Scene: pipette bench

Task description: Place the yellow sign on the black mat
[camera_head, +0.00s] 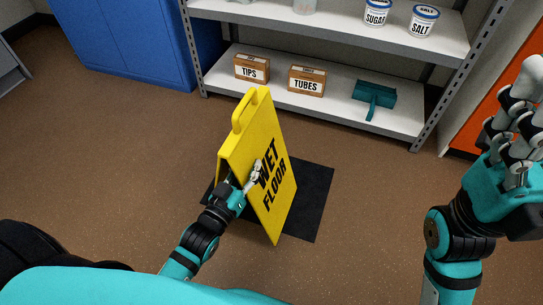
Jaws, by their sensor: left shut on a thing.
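The yellow sign (262,140) reads WET FLOOR in black and stands upright, slightly tilted in the picture, with a handle at its top. My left gripper (254,177) is shut on the sign at its near left edge, one finger showing across the lettered face. The black mat (316,190) lies on the floor behind and under the sign in the picture, partly hidden by it. I cannot tell whether the sign's lower edge touches the mat. My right gripper (520,110) is raised at the right, away from the sign; its opening is unclear.
A metal shelf (335,115) stands behind the mat. Its lower board holds a TIPS box (251,68), a TUBES box (306,81) and a teal tool (373,97). A blue cabinet (125,40) is at back left. Brown floor (100,150) is clear at left.

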